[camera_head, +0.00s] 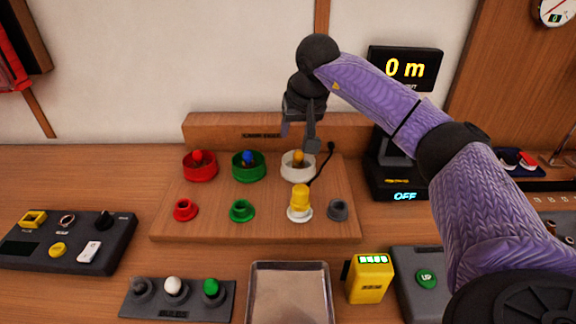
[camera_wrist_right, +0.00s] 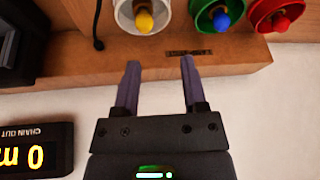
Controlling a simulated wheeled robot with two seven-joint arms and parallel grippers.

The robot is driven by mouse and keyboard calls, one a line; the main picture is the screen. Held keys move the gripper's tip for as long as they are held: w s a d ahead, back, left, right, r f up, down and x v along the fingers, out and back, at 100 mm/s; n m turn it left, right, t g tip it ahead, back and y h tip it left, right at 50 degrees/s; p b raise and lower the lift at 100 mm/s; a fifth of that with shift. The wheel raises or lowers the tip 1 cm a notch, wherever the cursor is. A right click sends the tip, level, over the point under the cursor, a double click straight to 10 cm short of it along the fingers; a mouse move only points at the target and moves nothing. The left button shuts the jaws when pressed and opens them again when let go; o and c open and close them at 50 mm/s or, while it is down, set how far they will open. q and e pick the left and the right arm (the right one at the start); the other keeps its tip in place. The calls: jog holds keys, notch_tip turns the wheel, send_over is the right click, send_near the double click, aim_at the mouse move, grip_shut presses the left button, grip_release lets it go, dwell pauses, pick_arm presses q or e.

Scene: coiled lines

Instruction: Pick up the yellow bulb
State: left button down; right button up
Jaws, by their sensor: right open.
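A yellow bulb (camera_head: 298,157) sits in a white ring-shaped cup (camera_head: 287,166) at the right end of the back row on the wooden board (camera_head: 260,226). In the right wrist view the yellow bulb (camera_wrist_right: 144,20) shows inside the white cup (camera_wrist_right: 122,14), at the top. My right gripper (camera_head: 298,134) is open, pointing down, above and behind the white cup. Its two fingers (camera_wrist_right: 160,64) are apart with nothing between them. A taller yellow piece (camera_head: 300,197) stands on a white base in front of the cup. My left gripper is not in view.
A green cup with a blue bulb (camera_head: 248,158) and a red cup with a red bulb (camera_head: 197,157) stand to the left. A black cord (camera_head: 324,163) runs beside the white cup. A metal tray (camera_head: 289,266) and a yellow device (camera_head: 370,278) lie in front.

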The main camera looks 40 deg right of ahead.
aim_at(299, 152)
jog(key=shift+g+h, duration=0.3)
jog(key=shift+h, duration=0.1)
jog(key=b+x, duration=0.1)
jog(key=x, duration=0.2)
jog(key=d+b+x, duration=0.1)
jog(key=x, duration=0.2)
jog(key=b+x, duration=0.2)
jog(key=x, duration=0.1)
jog(key=shift+s+d+f, duration=0.15)
jog(key=shift+d+f, duration=0.05)
jog(key=shift+f, duration=0.1)
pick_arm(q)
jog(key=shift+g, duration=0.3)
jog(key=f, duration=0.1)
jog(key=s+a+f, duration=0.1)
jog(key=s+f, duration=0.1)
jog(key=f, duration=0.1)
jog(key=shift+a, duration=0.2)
pick_arm(e)
jog(key=shift+r, duration=0.1)
jog(key=c, duration=0.7)
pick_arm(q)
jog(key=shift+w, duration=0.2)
pick_arm(e)
grip_shut()
